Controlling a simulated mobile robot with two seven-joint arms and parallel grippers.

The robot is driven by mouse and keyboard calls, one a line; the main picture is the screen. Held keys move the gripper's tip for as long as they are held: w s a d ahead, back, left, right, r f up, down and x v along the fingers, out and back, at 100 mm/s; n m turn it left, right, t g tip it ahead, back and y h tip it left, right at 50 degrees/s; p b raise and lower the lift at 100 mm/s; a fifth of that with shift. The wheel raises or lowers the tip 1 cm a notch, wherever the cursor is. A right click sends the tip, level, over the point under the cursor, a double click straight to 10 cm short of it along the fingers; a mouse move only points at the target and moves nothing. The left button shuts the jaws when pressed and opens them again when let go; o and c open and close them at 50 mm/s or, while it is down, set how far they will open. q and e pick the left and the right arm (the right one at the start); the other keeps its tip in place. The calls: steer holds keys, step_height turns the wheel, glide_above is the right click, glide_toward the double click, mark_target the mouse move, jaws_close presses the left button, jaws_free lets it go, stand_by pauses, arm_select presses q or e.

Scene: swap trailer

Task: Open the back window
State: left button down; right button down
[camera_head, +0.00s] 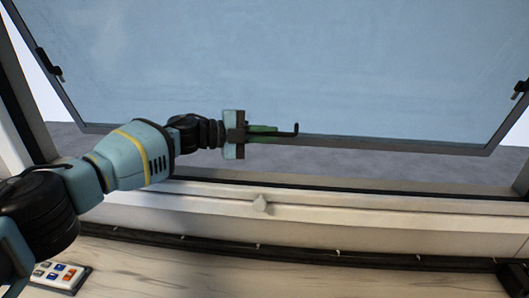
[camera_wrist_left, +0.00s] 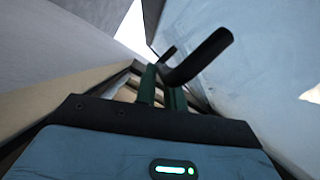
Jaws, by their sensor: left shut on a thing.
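The back window (camera_head: 300,60) is a large bluish pane with a thin grey frame, and it fills the upper part of the head view. Its bottom edge stands out from the sill, with grey ground showing in the gap. A black bent handle (camera_head: 292,131) is at the bottom edge. My left gripper (camera_head: 264,131), with green fingers, is shut on the handle. In the left wrist view the handle (camera_wrist_left: 203,56) rises from between the green fingers, and the pane (camera_wrist_left: 270,60) is to the right. My right gripper is not in view.
The white sill (camera_head: 340,208) with a small knob (camera_head: 261,204) runs below the opening. Black latches sit at the window's left (camera_head: 51,66) and right (camera_head: 520,89) sides. A wooden surface (camera_head: 220,272) lies in front, with a small panel of coloured buttons (camera_head: 58,275) at lower left.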

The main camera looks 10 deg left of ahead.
arm_select(q)
steer(key=shift+w+a+f, duration=0.15)
steer(key=shift+w+f, duration=0.2)
steer(key=shift+f, duration=0.1)
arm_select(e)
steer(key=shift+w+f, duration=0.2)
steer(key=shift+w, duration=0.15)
arm_select(q)
steer(key=c, duration=1.5)
jaws_free()
steer(key=shift+w, duration=0.15)
steer(key=shift+r, duration=0.1)
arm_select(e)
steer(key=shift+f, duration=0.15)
arm_select(q)
steer(key=shift+r, duration=0.15)
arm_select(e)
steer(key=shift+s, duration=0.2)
arm_select(q)
steer(key=f+v, duration=0.1)
steer(key=v, duration=0.6)
steer(key=shift+a+r, duration=0.35)
steer(key=shift+r, duration=0.1)
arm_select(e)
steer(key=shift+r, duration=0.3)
